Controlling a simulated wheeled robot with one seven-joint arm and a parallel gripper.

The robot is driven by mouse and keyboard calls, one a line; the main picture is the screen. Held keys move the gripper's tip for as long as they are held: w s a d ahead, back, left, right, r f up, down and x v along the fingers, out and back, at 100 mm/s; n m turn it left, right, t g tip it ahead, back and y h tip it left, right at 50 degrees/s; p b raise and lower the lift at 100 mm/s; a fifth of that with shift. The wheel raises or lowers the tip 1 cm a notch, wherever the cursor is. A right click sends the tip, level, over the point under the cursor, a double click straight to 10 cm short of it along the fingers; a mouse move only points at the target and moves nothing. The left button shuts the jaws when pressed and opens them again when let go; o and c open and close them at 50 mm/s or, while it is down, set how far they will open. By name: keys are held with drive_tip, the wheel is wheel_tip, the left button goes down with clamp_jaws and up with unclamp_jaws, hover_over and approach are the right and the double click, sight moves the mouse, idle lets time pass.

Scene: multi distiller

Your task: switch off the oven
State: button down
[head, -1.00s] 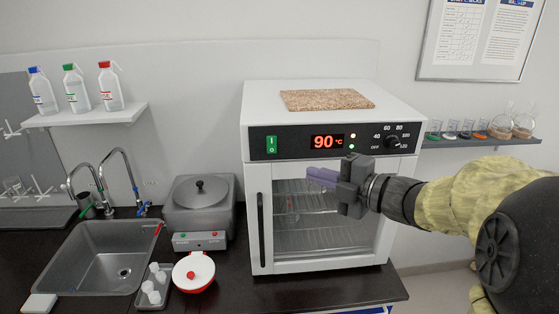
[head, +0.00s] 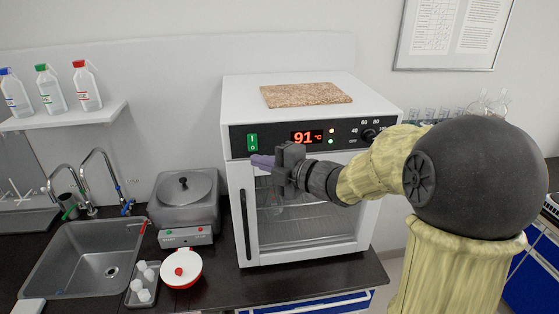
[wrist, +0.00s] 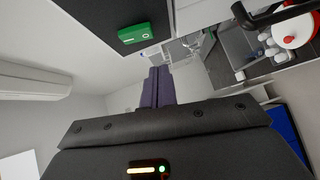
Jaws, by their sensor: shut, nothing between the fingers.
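The white oven (head: 237,215) stands on the dark counter, its glass door shut. Its display (head: 307,137) reads 91 °C in red, with two small lamps lit beside it. The green power switch (head: 252,142) is at the left of the black panel, marked I and O; it also shows in the wrist view (wrist: 134,33). My gripper (head: 262,161) is shut and empty in front of the oven, just below and right of the switch. The purple fingers show in the wrist view (wrist: 158,86), apart from the switch.
A cork board (head: 306,95) lies on the oven. Left of the oven are a grey water bath (head: 186,207), a red-and-white pot (head: 181,269) and a sink (head: 85,265). The oven's black door handle (head: 247,225) sticks out below the switch.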

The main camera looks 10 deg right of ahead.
drive_tip(key=w, duration=0.1)
drive_tip(key=w+p, duration=0.1)
drive_tip(key=w, duration=0.2)
drive_tip(key=shift+a+f+p, duration=0.1)
drive_tip(key=shift+f+p, duration=0.25)
drive_tip(key=shift+w+d+f+b, duration=0.15)
drive_tip(key=shift+d+b, duration=0.1)
drive_tip(key=shift+b, duration=0.2)
drive_tip(key=shift+a, duration=0.2)
drive_tip(key=b, duration=0.4)
approach(243, 150)
drive_tip(key=s+a+f, duration=0.2)
drive_tip(key=s, duration=0.1)
drive_tip(key=f+b+v, duration=0.1)
drive_tip(key=v, duration=0.7)
drive_tip(key=shift+w+d+f+b, duration=0.15)
drive_tip(key=shift+w+d+b, duration=0.15)
drive_tip(key=shift+b, duration=0.1)
